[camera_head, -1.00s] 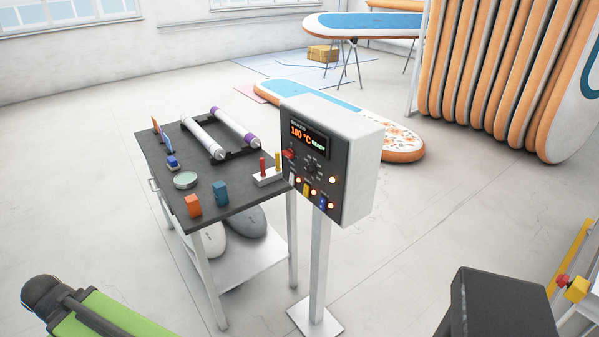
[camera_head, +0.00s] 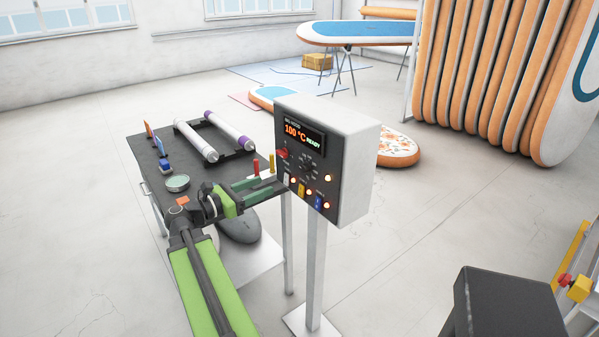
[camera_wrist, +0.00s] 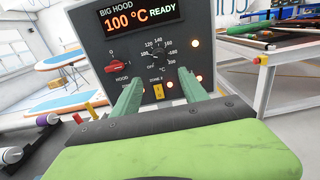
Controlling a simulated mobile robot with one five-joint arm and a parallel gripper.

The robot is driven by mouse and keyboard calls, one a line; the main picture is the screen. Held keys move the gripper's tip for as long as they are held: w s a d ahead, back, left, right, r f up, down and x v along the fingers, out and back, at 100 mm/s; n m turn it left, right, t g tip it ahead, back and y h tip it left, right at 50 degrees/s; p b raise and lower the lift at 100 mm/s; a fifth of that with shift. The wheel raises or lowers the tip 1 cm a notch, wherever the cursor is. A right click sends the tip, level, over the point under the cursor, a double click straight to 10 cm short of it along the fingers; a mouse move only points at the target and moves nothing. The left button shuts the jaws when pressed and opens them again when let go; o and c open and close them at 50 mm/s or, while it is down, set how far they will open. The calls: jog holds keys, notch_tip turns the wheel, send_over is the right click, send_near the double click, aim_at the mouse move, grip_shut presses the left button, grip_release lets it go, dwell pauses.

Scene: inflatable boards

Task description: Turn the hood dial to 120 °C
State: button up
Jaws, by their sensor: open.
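The hood control box (camera_head: 356,165) stands on a white post, and its display (camera_wrist: 136,20) reads 100 °C READY under the words BIG HOOD. The black dial (camera_wrist: 158,56) sits below the display inside a ring of temperature numbers; its pointer is too small to read surely. The dial also shows in the head view (camera_head: 308,167). My gripper (camera_wrist: 160,86) is open and empty, its two green fingers pointing at the panel below the dial, one to each side. In the head view my gripper (camera_head: 274,184) is just left of the panel, apart from the dial.
A red switch (camera_wrist: 121,66) is left of the dial, with lit lamps and a yellow switch (camera_wrist: 159,91) below. A dark table (camera_head: 150,158) with rollers (camera_head: 230,130) and small items lies beside and under my arm. Open floor lies right of the post.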

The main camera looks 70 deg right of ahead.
aim_at(303, 170)
jog(key=x, duration=1.4)
jog(key=shift+s+d, duration=0.15)
jog(key=shift+d, duration=0.25)
